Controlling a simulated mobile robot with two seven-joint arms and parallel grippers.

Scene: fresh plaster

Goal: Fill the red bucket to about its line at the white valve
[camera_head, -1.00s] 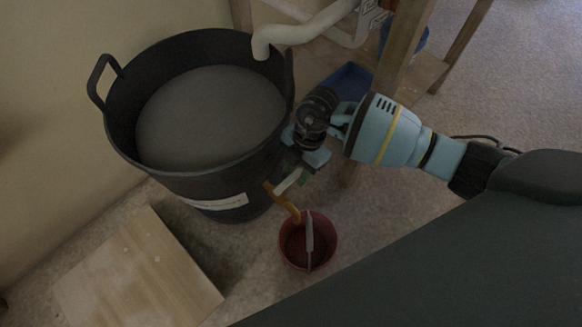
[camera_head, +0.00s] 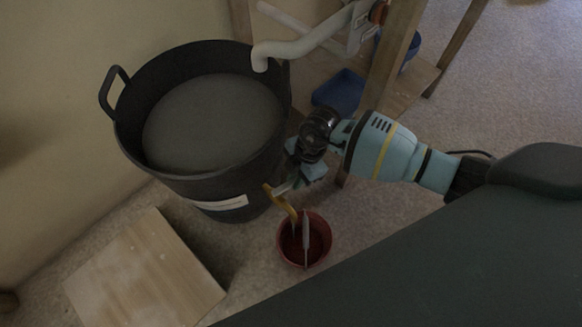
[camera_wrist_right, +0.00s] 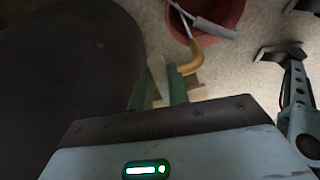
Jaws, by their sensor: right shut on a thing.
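The red bucket (camera_head: 318,250) stands on the floor below the big black tub, its pale handle upright across it; it also shows in the wrist view (camera_wrist_right: 218,38). A curved yellow spout (camera_head: 284,203) reaches from the tub's side over the bucket's rim; it also shows in the wrist view (camera_wrist_right: 192,60). The white valve lever (camera_head: 282,188) is beside the spout. My right gripper (camera_head: 296,184) is shut on this lever, which shows between its green fingers (camera_wrist_right: 159,92) in the wrist view. The bucket's inside is dark; I cannot tell its level or line. My left gripper is not in view.
The black tub (camera_head: 225,192) holds grey liquid, with a white pipe (camera_head: 300,46) over its rim. A wooden board (camera_head: 145,270) lies at the left. A wooden stand (camera_head: 392,65) with a blue tray (camera_head: 340,92) is behind my arm. The carpet at upper right is clear.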

